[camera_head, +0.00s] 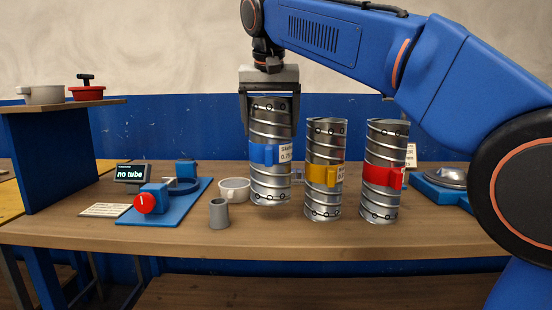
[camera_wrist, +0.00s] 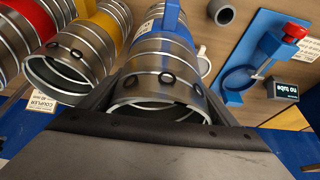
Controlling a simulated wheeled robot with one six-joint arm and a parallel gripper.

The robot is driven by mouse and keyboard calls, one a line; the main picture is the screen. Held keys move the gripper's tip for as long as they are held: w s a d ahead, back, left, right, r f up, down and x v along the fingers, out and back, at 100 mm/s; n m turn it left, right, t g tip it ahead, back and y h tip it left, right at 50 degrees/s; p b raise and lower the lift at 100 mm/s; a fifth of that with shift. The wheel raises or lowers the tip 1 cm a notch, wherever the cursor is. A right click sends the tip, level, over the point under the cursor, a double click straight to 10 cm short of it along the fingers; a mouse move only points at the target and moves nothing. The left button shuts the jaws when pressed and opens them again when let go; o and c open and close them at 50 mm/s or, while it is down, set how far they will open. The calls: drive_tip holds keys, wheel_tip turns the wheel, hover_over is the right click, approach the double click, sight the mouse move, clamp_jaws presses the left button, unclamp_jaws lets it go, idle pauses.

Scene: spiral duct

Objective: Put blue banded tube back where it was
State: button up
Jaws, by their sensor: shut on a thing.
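The blue banded tube (camera_head: 270,180) is a silver spiral duct with a blue band and a white label. My gripper (camera_head: 270,94) points down and is shut on its upper end, with a finger along its side. The tube is upright, and its lower end appears slightly above the bench, higher in the picture than its neighbours' lower ends. In the wrist view the blue banded tube (camera_wrist: 165,70) lies between the fingers of my gripper (camera_wrist: 165,108), its open end facing the camera.
The yellow banded tube (camera_head: 324,195) and red banded tube (camera_head: 384,150) stand close to the right. A white cup (camera_head: 233,194) and grey cup (camera_head: 219,214) are left. A blue fixture (camera_head: 165,203) with a red knob and a "no tube" display (camera_head: 132,173) stands further left.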

drive_tip(key=shift+f, duration=2.75)
drive_tip(key=o, duration=2)
drive_tip(key=shift+f, duration=0.1)
drive_tip(key=v, duration=1.2)
